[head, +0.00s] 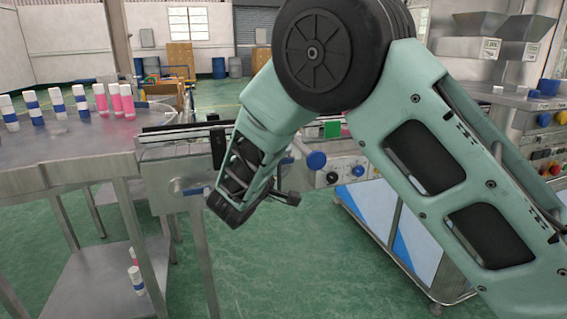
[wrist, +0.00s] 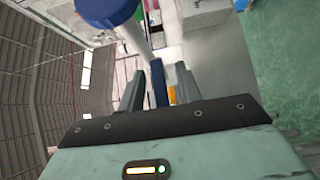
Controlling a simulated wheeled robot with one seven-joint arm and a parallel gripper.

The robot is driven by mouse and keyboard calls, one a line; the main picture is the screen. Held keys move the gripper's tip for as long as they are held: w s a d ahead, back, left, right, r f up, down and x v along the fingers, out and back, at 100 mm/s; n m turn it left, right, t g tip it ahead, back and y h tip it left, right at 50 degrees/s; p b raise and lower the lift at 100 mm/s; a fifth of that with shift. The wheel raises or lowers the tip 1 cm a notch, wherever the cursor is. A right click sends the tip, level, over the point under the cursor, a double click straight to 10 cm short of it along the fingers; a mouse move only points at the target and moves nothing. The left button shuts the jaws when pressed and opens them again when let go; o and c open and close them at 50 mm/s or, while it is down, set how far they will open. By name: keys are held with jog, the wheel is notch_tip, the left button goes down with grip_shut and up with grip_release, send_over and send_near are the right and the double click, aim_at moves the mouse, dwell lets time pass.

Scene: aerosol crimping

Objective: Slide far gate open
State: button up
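My gripper's two dark fingers (wrist: 158,92) stand apart in the wrist view. A narrow blue upright piece (wrist: 158,80) shows in the gap, with space on both sides; I cannot tell whether it lies between the fingers or beyond them. A round blue knob (wrist: 106,8) on a pale rod is above and left of the fingers. In the head view my arm hides the fingers. A blue knob (head: 316,160) shows just right of my wrist, at the conveyor. A black upright plate (head: 218,148) stands at the conveyor left of my wrist. I cannot tell which part is the far gate.
A round metal table (head: 75,150) at left holds several white-and-blue cans (head: 57,101) and pink cans (head: 116,101). A control panel with buttons (head: 335,178) and a green block (head: 332,129) are behind my arm. Open green floor (head: 285,270) lies in front.

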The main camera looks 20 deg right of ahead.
jog(key=b+v, duration=0.1)
jog(key=v, duration=1.6)
jog(key=shift+a, duration=0.2)
jog(key=shift+s+r, duration=0.1)
jog(key=shift+s, duration=0.05)
jog(key=s+d+f+g+y, duration=0.45)
jog(key=s+d+g, duration=0.45)
jog(key=s, duration=0.3)
jog(key=s+a+f+m+g+y, duration=0.1)
jog(key=s+g+y, duration=0.1)
jog(key=s+y, duration=0.35)
jog(key=s+a+f+g+y, duration=0.1)
jog(key=s+a+g+y, duration=0.15)
jog(key=s, duration=0.65)
notch_tip(320, 180, up, 13)
jog(key=p, duration=1.2)
jog(key=shift+s+f+t+y, duration=0.2)
jog(key=shift+s+t+y, duration=0.15)
jog(key=shift+s+y, duration=0.15)
